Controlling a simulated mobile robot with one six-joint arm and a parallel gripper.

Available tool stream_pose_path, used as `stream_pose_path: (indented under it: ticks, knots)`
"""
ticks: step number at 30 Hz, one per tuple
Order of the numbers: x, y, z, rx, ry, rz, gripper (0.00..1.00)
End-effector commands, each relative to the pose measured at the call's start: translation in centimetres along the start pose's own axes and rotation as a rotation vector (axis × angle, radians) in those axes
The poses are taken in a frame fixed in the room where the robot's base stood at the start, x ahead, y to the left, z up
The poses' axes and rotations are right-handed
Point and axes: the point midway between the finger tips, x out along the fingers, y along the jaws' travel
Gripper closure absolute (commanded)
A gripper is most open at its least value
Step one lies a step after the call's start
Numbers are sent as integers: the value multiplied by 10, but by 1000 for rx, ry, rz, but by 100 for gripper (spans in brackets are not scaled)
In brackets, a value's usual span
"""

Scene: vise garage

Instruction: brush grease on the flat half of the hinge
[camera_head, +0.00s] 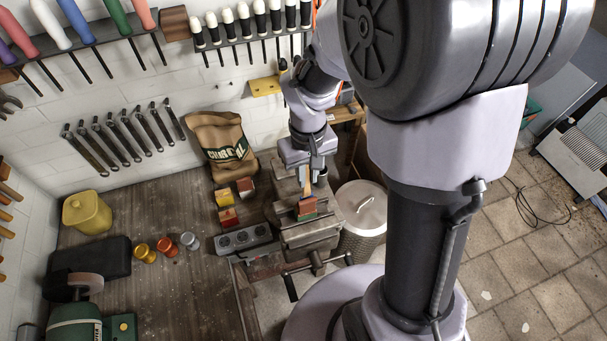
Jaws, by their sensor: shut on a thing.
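My gripper (305,170) is above the vise (309,235) at the front right of the bench. It is shut on a thin, light-coloured tool, seemingly the brush (307,186), which points down toward the vise jaws. A small red and green piece (307,207) sits at the jaws, just below the brush. I cannot tell whether the brush touches it. The hinge is too small or hidden to make out clearly, and so is its flat half. No grease can be told apart for sure.
Small coloured blocks (228,216) and a grey socket box (243,238) stand left of the vise. A brown sack (220,145) leans on the back wall. A lidded bin (361,210) stands right of the vise. The bench (150,205) has free room at centre left.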

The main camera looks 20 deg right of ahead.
Motion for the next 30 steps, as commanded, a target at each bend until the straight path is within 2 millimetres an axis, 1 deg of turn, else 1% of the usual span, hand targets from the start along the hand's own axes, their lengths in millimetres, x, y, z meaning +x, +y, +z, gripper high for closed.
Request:
stream_pose_path:
  ticks: [5, 14, 17, 27, 30]
  knots:
    - [0, 3, 0, -1, -1, 0, 100]
    - [-1, -11, -1, -2, 0, 0, 100]
    - [-2, -12, -1, -1, 0, 0, 100]
    - [0, 3, 0, 0, 0, 0, 100]
    - [0, 4, 0, -1, 0, 0, 100]
